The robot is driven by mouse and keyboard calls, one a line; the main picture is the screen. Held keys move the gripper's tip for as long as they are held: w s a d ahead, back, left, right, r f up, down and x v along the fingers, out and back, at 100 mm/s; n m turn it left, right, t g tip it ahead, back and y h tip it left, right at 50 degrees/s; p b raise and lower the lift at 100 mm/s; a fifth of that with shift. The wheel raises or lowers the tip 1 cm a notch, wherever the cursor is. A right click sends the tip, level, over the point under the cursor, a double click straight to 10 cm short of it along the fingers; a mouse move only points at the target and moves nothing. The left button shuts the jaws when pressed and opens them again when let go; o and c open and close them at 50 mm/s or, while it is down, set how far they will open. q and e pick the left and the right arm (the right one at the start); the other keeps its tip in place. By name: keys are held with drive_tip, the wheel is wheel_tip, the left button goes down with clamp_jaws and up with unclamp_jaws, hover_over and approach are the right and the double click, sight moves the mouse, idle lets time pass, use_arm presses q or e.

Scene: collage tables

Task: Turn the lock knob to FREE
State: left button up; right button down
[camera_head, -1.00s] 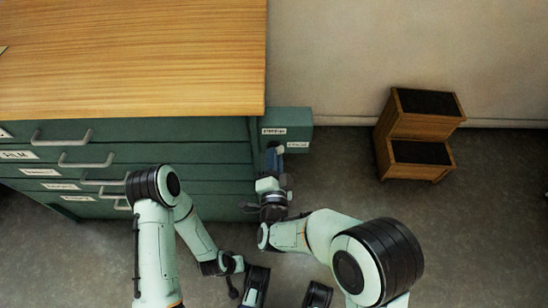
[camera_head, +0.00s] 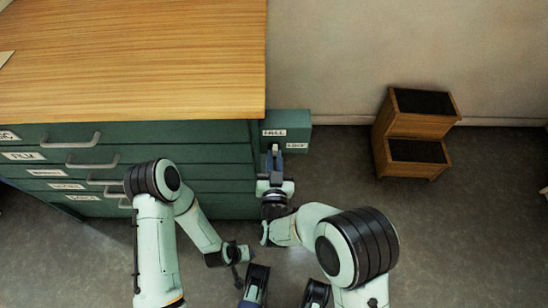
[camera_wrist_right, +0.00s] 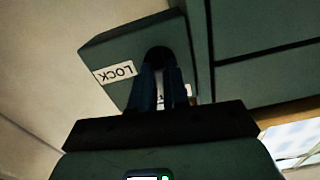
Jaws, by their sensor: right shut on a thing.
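A green lock box (camera_head: 290,119) sticks out from the cabinet's right side, under the wooden top. It bears a FREE label (camera_head: 274,132) and a LOCK label (camera_head: 297,145). In the right wrist view the box (camera_wrist_right: 120,52) shows the LOCK label (camera_wrist_right: 115,71) tilted at left; another label is mostly hidden behind the fingers. The dark round knob (camera_wrist_right: 158,55) sits at the fingertips. My right gripper (camera_head: 275,152) is shut on the knob; its fingers also show in the wrist view (camera_wrist_right: 160,80). My left gripper (camera_head: 238,265) hangs low, away from the box; its jaws are unclear.
The green drawer cabinet (camera_head: 190,155) with its wooden top (camera_head: 130,60) fills the left, with grey handles on its front. Wooden steps with dark treads (camera_head: 418,125) stand by the wall at right. The floor between the box and the steps is clear.

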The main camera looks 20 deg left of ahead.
use_arm(q)
drive_tip(key=shift+s+d+r, duration=0.15)
drive_tip(key=shift+s+r, duration=0.05)
drive_tip(key=shift+s, duration=0.1)
use_arm(e)
drive_tip(key=shift+n, duration=0.5)
use_arm(q)
drive_tip(key=shift+s, duration=0.1)
use_arm(e)
drive_tip(key=c, duration=1.1)
unclamp_jaws()
use_arm(q)
drive_tip(key=shift+s+d+r+g+p, duration=0.25)
drive_tip(key=shift+s+r+p, duration=0.1)
drive_tip(key=shift+s+p, duration=0.1)
drive_tip(key=shift+s+d+r+g+p, duration=0.2)
drive_tip(key=shift+s+r+p, duration=0.1)
drive_tip(key=shift+s, duration=0.1)
use_arm(e)
drive_tip(key=v, duration=1.3)
drive_tip(key=shift+s+d, duration=0.1)
drive_tip(key=shift+s, duration=0.1)
